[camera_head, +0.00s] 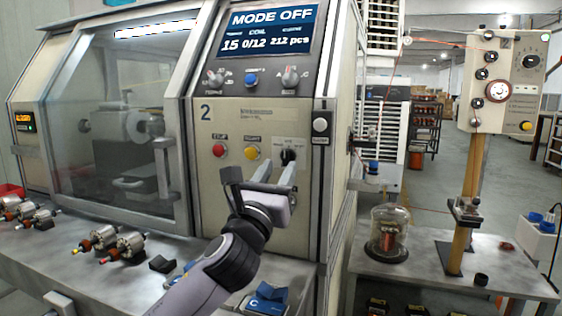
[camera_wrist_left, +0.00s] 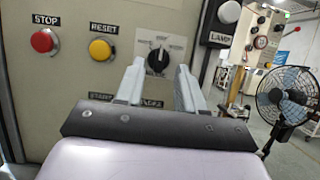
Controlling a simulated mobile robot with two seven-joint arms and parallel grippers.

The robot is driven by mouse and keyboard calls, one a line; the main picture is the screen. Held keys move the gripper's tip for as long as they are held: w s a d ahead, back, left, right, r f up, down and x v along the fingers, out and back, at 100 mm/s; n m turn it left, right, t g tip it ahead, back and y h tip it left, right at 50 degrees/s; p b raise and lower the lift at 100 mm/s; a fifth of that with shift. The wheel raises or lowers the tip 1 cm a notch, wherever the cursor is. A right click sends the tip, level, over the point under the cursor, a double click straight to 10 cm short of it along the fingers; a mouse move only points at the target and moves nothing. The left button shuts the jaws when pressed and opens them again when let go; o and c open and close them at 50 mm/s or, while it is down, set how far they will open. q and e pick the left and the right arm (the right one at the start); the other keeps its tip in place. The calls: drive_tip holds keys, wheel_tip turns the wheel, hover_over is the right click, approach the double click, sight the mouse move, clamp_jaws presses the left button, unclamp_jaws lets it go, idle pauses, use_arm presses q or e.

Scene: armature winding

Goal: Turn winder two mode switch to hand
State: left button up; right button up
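The winder marked 2 has a beige panel with a black rotary mode switch (camera_head: 288,156). The switch also shows in the left wrist view (camera_wrist_left: 157,59), with small labels around it too blurred to read. The display (camera_head: 268,32) reads MODE OFF. My left gripper (camera_head: 276,170) is in front of the panel, just below the switch in the head view. In the left wrist view its two fingers (camera_wrist_left: 157,80) stand apart with nothing between them, and the switch shows above and between the tips. It appears clear of the switch. My right gripper is not in view.
A red stop button (camera_head: 219,150) and yellow reset button (camera_head: 251,152) sit left of the switch. A lamp switch (camera_head: 320,125) is at the panel's right edge. Wound armatures (camera_head: 121,245) lie on the bench, with blue blocks (camera_head: 265,298) nearer.

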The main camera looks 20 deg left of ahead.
sight(284, 158)
use_arm(q)
drive_tip(key=shift+x, duration=1.5)
clamp_jaws()
drive_tip(key=shift+n+y, duration=0.4)
drive_tip(key=shift+n, duration=0.1)
drive_tip(key=n+y, duration=0.1)
drive_tip(key=n, duration=0.1)
drive_tip(key=n+y, duration=0.1)
drive_tip(key=n, duration=0.2)
drive_tip(key=shift+d+r+y+p, duration=0.1)
drive_tip(key=shift+d+y+p, duration=0.05)
drive_tip(key=shift+y+p, duration=0.25)
drive_tip(key=shift+n+g+y+p, duration=0.4)
drive_tip(key=shift+n+y, duration=0.2)
drive_tip(key=shift+n, duration=1.05)
drive_tip(key=shift+n+g+y+p, duration=0.3)
drive_tip(key=shift+n+g+y, duration=0.25)
drive_tip(key=shift+n, duration=1.1)
